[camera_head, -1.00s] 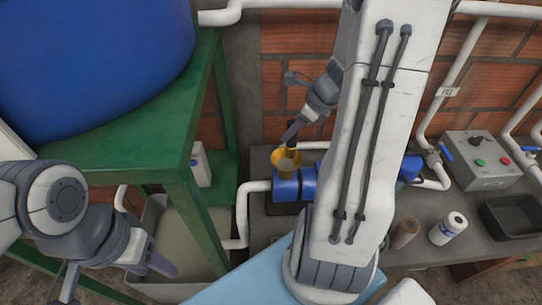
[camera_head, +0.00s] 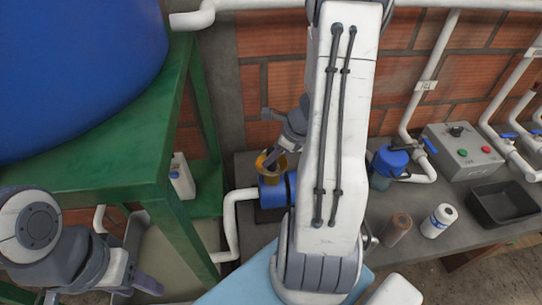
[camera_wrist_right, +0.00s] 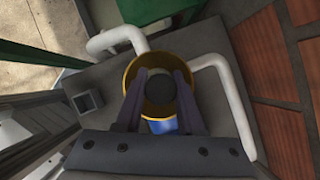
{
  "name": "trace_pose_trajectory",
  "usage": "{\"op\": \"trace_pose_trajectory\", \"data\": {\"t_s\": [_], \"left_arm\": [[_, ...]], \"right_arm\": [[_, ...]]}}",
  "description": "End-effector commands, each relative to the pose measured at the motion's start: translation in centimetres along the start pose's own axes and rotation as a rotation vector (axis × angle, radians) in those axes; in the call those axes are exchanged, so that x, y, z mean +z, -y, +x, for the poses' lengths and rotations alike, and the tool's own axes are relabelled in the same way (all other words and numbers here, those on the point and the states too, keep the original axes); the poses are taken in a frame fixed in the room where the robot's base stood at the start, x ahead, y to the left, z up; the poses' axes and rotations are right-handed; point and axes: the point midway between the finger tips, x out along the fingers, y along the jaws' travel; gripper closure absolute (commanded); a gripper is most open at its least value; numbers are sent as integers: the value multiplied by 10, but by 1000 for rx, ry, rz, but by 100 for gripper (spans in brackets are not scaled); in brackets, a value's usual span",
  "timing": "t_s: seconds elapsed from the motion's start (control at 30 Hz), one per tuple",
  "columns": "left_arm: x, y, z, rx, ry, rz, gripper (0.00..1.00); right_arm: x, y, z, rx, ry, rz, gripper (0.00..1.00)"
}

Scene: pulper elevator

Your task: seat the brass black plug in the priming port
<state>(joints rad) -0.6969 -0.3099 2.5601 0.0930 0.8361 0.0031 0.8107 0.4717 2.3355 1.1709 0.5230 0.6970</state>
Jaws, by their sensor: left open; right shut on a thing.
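The black plug (camera_wrist_right: 160,90) shows as a dark round top between the fingers of my right gripper (camera_wrist_right: 160,73), which is shut on it. In the right wrist view the plug appears inside the circle of a yellow funnel-like cup (camera_wrist_right: 153,54). This cup (camera_head: 263,163) stands on the blue pump (camera_head: 272,194) in the head view, with my right gripper (camera_head: 271,157) at its mouth. The port and the plug's lower end are hidden, so I cannot tell how deep the plug sits. My left gripper (camera_head: 100,291) is open and empty at the lower left.
White pipes (camera_head: 231,215) run beside the pump. A green stand (camera_head: 140,180) with a blue tank (camera_head: 75,75) is at left. A brown cylinder (camera_head: 397,230), a white bottle (camera_head: 439,221), a black tray (camera_head: 503,204) and a control box (camera_head: 462,150) are at right.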

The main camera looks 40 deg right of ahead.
Motion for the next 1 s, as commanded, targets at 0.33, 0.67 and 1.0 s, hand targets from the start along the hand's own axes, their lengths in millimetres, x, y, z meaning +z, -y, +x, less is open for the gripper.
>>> {"op": "trace_pose_trajectory", "data": {"t_s": [0.33, 0.67, 1.0], "left_arm": [[0, 0, 2, 0, 0, 0, 50], [0, 0, -1, 0, 0, 0, 50], [-1, -1, -16, 0, 0, 2, 50]], "right_arm": [[-1, 0, 2, 0, 0, -1, 32], [1, 0, -1, 0, 0, -1, 32], [2, 2, -63, -7, 2, -1, 32]]}}
